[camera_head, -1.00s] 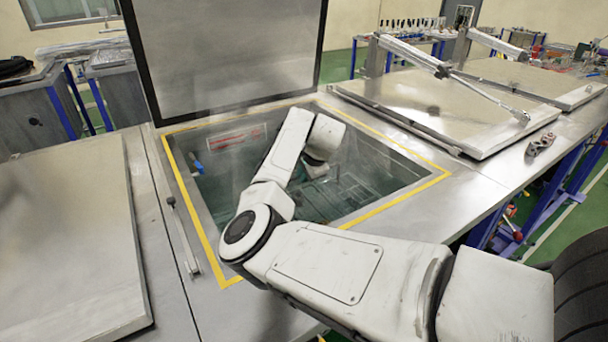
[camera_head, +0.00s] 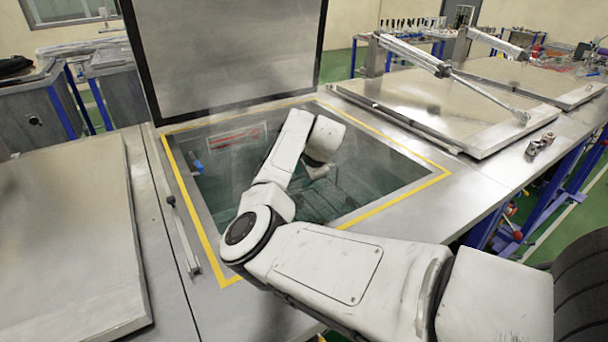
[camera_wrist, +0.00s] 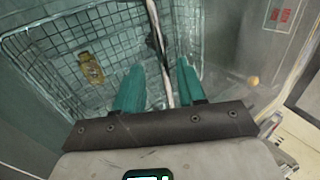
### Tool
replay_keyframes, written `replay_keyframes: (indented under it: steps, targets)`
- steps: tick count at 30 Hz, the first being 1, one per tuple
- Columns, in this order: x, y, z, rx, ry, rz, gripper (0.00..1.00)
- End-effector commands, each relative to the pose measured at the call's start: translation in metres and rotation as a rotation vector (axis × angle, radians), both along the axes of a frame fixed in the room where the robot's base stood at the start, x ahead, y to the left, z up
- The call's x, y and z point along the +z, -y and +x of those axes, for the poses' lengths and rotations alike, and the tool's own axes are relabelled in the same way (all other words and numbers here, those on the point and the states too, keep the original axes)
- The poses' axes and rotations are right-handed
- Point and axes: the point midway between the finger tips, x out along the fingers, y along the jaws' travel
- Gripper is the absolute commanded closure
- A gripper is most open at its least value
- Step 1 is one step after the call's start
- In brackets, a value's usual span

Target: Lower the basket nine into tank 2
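The open tank (camera_head: 400,196), edged in yellow, has my arm reaching down into it in the head view. A wire mesh basket (camera_wrist: 60,62) with a yellow tag (camera_wrist: 92,68) fills the upper left of the wrist view; I cannot read a number on the tag. My gripper (camera_wrist: 159,64) has two teal fingers standing apart. A thin pale rod (camera_wrist: 154,25), perhaps the basket's handle, runs between them, with gaps visible on both sides. In the head view the fingers are hidden, and the basket shows only as faint lines inside the tank.
The tank's lid (camera_head: 225,50) stands raised behind the opening. Closed lids lie at left (camera_head: 70,235) and right (camera_head: 440,95). A small metal fitting (camera_head: 541,145) sits on the right deck. A red-marked label (camera_wrist: 280,14) is on the tank wall.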

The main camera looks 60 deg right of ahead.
Motion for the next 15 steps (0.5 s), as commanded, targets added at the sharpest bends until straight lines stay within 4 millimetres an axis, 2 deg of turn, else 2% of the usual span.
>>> replay_keyframes:
  steps: [5,15]
  targets:
    - [0.014,-0.003,-0.005,-0.001,0.002,-0.006,0.60]
    - [0.069,-0.020,-0.031,-0.001,0.004,-0.010,0.60]
